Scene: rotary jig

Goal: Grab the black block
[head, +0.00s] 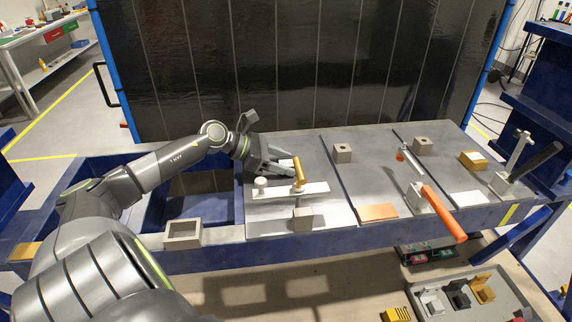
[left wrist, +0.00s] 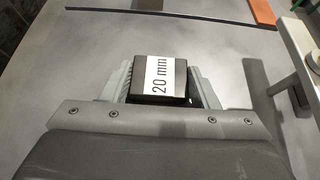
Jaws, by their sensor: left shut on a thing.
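The black block (left wrist: 140,82) sits between the jaws of my left gripper in the left wrist view. It has a white label reading "20 mm" on its top. My left gripper (left wrist: 160,72) is shut on it, with a grey finger touching each side. In the head view my left gripper (head: 284,168) is low over the left part of the grey work table, beside a yellow-handled clamp. The block is mostly hidden there by the fingers. I cannot tell whether the block touches the table. My right gripper is not in view.
The yellow-handled clamp (head: 299,173) stands just right of my left gripper. A white knob (head: 260,183) is in front. Grey holed blocks (head: 342,153), an orange-handled clamp (head: 441,210) and a black-handled clamp (head: 533,161) stand further right. A dark panel (head: 300,65) rises behind the table.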

